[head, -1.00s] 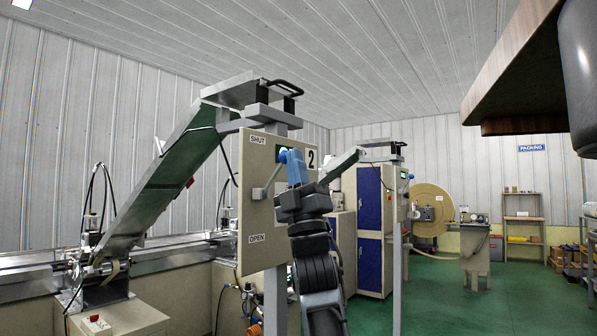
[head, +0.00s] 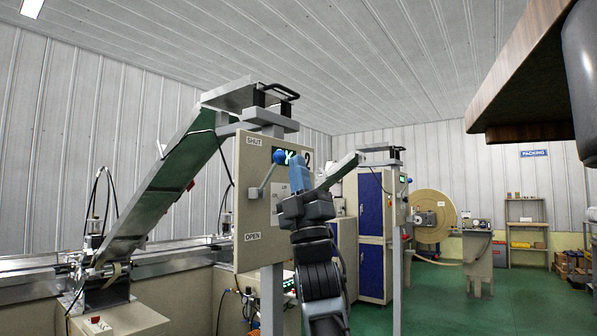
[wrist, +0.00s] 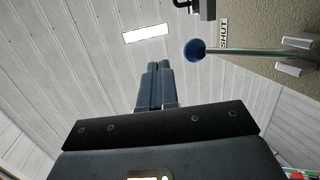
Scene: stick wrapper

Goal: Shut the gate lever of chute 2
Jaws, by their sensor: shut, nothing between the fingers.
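The gate panel of chute 2 (head: 245,172) is a beige plate with a SHUT label at its top and an OPEN label at its bottom. Its gate lever (head: 265,181) slants up and right from its pivot to a blue ball knob (head: 279,156), which stands nearer the height of the SHUT label. In the wrist view the knob (wrist: 194,49) is right of my gripper's fingertips, with a gap in the picture. My gripper (head: 299,158) is shut and empty, pointing up, just right of the knob in the head view. It partly hides the number 2 and the panel's right part.
The sloping chute (head: 180,175) rises at left behind the panel. A second chute post (head: 397,250) stands right of my arm, by blue cabinets (head: 370,235). A brown overhanging edge (head: 520,75) is at upper right. Green floor (head: 440,300) is open at right.

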